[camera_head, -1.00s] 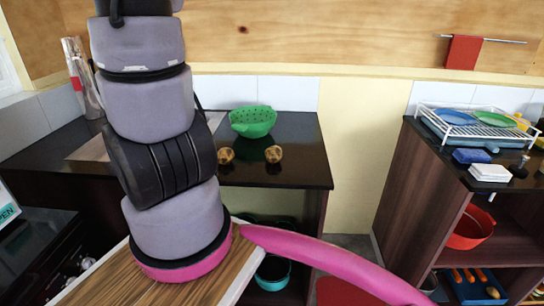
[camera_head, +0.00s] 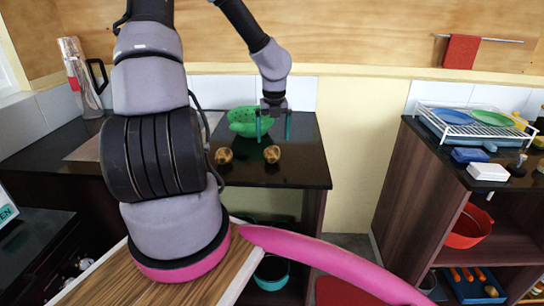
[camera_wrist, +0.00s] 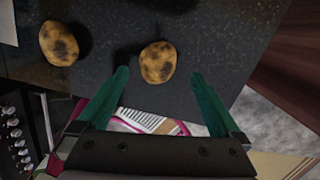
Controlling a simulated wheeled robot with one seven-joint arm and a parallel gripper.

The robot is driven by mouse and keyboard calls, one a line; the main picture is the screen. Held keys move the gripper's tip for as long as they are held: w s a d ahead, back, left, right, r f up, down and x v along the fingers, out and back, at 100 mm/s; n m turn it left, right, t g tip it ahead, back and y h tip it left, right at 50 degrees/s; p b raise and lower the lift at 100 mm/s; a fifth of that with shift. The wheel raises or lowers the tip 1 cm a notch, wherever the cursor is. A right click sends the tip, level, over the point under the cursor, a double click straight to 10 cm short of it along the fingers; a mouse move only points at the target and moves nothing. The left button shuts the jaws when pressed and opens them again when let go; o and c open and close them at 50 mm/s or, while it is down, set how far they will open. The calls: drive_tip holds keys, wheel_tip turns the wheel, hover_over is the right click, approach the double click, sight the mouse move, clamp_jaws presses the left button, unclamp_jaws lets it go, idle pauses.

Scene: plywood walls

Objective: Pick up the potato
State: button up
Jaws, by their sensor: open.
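Two brown, dark-spotted potatoes lie on the black counter (camera_head: 300,168): a left potato (camera_head: 223,156) and a right potato (camera_head: 272,154). I cannot tell which one the task names. My gripper (camera_head: 273,138) is open and empty, pointing down above the counter, with its green fingers apart. In the wrist view, the right potato (camera_wrist: 158,62) shows just beyond and between the fingertips (camera_wrist: 160,80), apart from them. The left potato (camera_wrist: 59,43) lies outside the left finger in that view.
A green colander (camera_head: 243,122) stands behind the potatoes, partly behind my gripper. A silver flask (camera_head: 78,75) stands at the far left. A dish rack (camera_head: 470,125) stands on the right counter. The counter right of the potatoes is clear.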

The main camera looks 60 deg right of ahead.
sight(272, 149)
drive_tip(key=f, duration=0.6)
drive_tip(key=shift+w+f, duration=0.2)
drive_tip(key=c, duration=1.4)
drive_tip(key=shift+o, duration=0.2)
drive_tip(key=shift+r, duration=0.15)
